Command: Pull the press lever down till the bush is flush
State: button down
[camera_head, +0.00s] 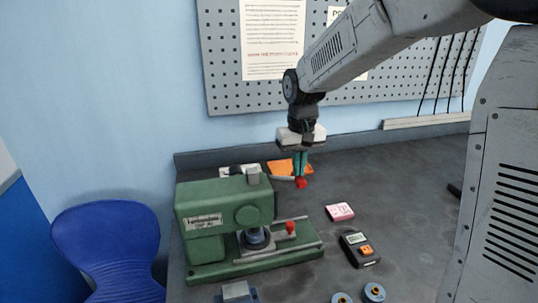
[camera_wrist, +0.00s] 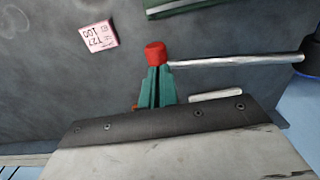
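The green press (camera_head: 205,205) stands at the left of the bench. Its lever (camera_wrist: 235,61) shows in the wrist view as a silver rod ending in a red knob (camera_wrist: 155,53). The knob also shows in the head view (camera_head: 301,182), behind and right of the press. My gripper (camera_head: 301,174) points down with its teal fingers (camera_wrist: 155,85) close together on the knob. A dark blue-grey round part (camera_head: 256,238), perhaps the bush or ram, is under the press head. Whether the bush is flush is too small to tell.
A red button-like part (camera_head: 291,227) sits on the press base. A pink box (camera_head: 340,211), a black meter (camera_head: 359,250) and blue-rimmed discs (camera_head: 374,292) lie to the right and front. An orange cloth (camera_head: 280,167) lies behind my gripper. The right bench is mostly clear.

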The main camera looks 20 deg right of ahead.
aim_at(292, 177)
jog(key=shift+a+f, duration=0.15)
jog(key=shift+f, duration=0.4)
jog(key=shift+a+f, duration=0.15)
jog(key=shift+f, duration=0.5)
jog(key=shift+a+f, duration=0.3)
jog(key=shift+f, duration=0.35)
jog(key=shift+a+f, duration=0.3)
jog(key=shift+f, duration=0.3)
jog(key=shift+f, duration=0.1)
jog(key=shift+s+a+f, duration=0.1)
jog(key=shift+a+f, duration=0.65)
jog(key=shift+f, duration=0.35)
